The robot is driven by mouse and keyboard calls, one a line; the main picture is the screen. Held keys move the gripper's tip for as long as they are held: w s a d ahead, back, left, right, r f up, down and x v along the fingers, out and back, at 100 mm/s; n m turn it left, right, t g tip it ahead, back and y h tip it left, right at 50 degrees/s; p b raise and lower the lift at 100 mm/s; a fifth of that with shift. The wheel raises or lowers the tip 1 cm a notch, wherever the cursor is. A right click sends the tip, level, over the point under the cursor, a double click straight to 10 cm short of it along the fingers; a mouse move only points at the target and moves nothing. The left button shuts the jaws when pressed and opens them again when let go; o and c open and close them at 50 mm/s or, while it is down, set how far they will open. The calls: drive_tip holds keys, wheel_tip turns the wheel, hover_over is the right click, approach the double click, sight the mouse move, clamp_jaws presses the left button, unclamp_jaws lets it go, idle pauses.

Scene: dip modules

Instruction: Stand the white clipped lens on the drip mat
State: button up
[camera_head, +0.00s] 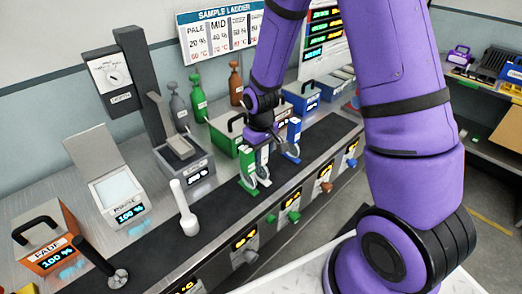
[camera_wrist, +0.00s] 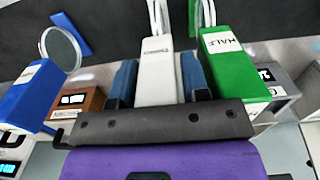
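The white clipped lens shows in the wrist view as a white labelled block (camera_wrist: 157,75) with thin wire prongs at its far end. My gripper (camera_wrist: 158,80) has one blue finger on each side of this block, very close to it; whether they press on it is unclear. In the head view my gripper (camera_head: 263,138) points down over the white clip (camera_head: 263,158), between a green clip (camera_head: 247,163) and a blue clip (camera_head: 293,138). My gripper partly hides the white clip. A long dark mat (camera_head: 222,222) runs along the counter; I cannot tell whether it is the drip mat.
The green clip (camera_wrist: 232,65) stands close right of my fingers; a blue clip (camera_wrist: 22,92) with a round lens is left. A white paddle-like item (camera_head: 184,208), a grey stand (camera_head: 185,160) and a white-topped box (camera_head: 117,195) stand left. Coloured knobs line the counter front.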

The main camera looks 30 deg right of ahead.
drive_tip(key=shift+r, duration=0.1)
wheel_tip(320, 180, up, 12)
drive_tip(key=shift+r, duration=0.1)
drive_tip(key=s+d+r+m+t, duration=0.1)
drive_tip(key=s+r, duration=0.4)
drive_tip(key=r, duration=0.2)
drive_tip(key=s+d+r+m+t, duration=0.1)
drive_tip(key=s+r+t, duration=0.1)
drive_tip(key=s+r, duration=0.5)
drive_tip(key=s+d+r+m+t, duration=0.1)
drive_tip(key=s+r+t, duration=0.1)
drive_tip(key=s+r, duration=0.4)
drive_tip(key=s, duration=0.5)
drive_tip(key=shift+d+r+m, duration=0.25)
drive_tip(key=shift+d+m, duration=0.05)
